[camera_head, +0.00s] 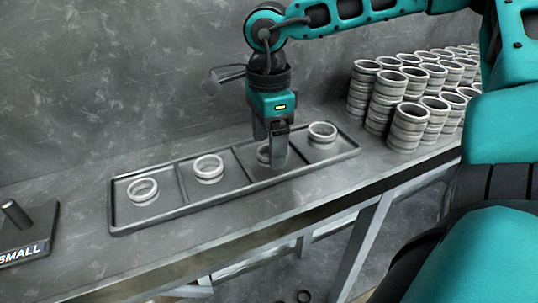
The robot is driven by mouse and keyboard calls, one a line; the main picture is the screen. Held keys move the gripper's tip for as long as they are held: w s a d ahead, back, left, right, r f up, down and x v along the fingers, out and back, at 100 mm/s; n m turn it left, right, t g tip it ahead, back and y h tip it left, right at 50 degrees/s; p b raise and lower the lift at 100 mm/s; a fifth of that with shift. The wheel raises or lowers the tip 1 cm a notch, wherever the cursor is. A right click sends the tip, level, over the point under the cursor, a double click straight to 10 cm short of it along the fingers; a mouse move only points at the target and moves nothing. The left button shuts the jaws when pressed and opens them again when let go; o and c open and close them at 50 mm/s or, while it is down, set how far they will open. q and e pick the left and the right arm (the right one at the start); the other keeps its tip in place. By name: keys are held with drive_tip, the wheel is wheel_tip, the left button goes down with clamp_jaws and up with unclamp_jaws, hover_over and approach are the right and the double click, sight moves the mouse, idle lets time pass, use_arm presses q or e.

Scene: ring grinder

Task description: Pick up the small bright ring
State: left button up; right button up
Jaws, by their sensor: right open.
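A dark tray (232,196) with a row of compartments lies on the grey bench, one pale metal ring in each. The rings are at the left end (142,190), in the second compartment (208,167), in the third (263,154) and at the right end (322,131). Which one is the small bright ring I cannot tell from size alone. My right gripper (277,160) points down over the third compartment and is open. Its fingers hide much of the ring there, and I cannot tell whether they touch it. My left gripper is out of view.
Stacks of rings (410,127) stand on the bench at the right, near the tray's right end. A dark stand with a peg, marked SMALL (24,250), is at the far left. A grey wall rises behind the bench. The bench (85,225) is clear between stand and tray.

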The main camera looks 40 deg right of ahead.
drive_tip(key=shift+f, duration=0.6)
drive_tip(key=c, duration=1.2)
drive_tip(key=shift+r, duration=0.1)
